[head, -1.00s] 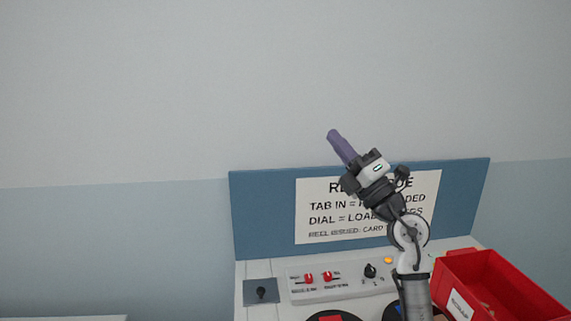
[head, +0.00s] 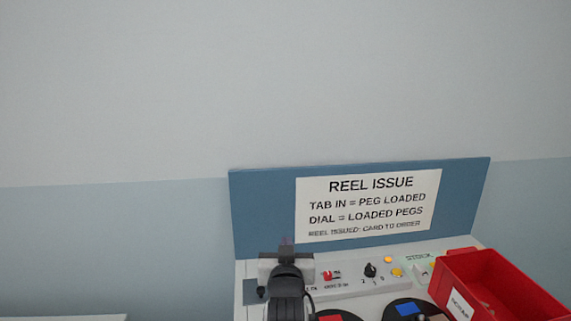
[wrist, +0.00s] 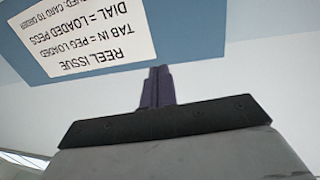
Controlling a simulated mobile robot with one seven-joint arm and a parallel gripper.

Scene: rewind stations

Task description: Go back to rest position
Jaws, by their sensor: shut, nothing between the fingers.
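My gripper shows in the wrist view as closed purple fingers (wrist: 158,88) with nothing between them, in front of the pale wall. In the head view my gripper (head: 287,241) is at the left part of the station, seen mostly from behind, with my dark wrist below it. It covers part of the panel and one red switch. The sign (head: 368,203) reading REEL ISSUE is on the blue backboard (head: 262,215); it appears upside down in the wrist view (wrist: 85,35).
A red bin (head: 505,285) stands at the right of the white station. The panel carries a red switch (head: 327,275), a black dial (head: 370,270) and a lit amber lamp (head: 388,259). Dark discs with a red and a blue patch lie in front. The wall above is bare.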

